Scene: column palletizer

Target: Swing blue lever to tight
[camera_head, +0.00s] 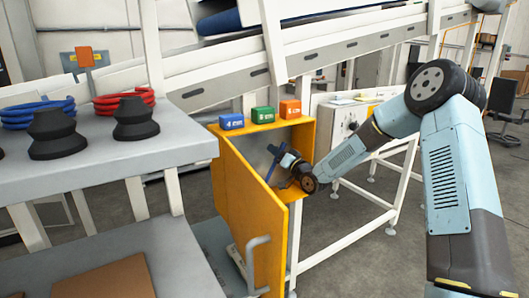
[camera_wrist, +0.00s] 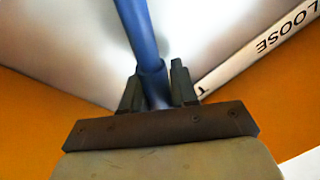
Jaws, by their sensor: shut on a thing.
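The blue lever (camera_head: 272,164) is inside the open yellow cabinet (camera_head: 243,211), in front of a grey inner panel. In the wrist view the blue lever (camera_wrist: 136,35) runs up from between the fingers to the top edge. My gripper (camera_head: 284,155) reaches into the cabinet, and in the wrist view my gripper (camera_wrist: 159,85) has one dark finger on each side of the lever, shut on it. A white label strip (camera_wrist: 262,48) reading "LOOSE" lies to the right, with a "T" near its lower end. The rest of that lower word is hidden by the gripper.
Blue, green and orange boxes (camera_head: 263,114) stand on top of the cabinet. Its open door with a grey handle (camera_head: 251,262) stands toward me. A grey table (camera_head: 110,146) with black cones and cable coils is at left; a conveyor (camera_head: 215,70) runs behind.

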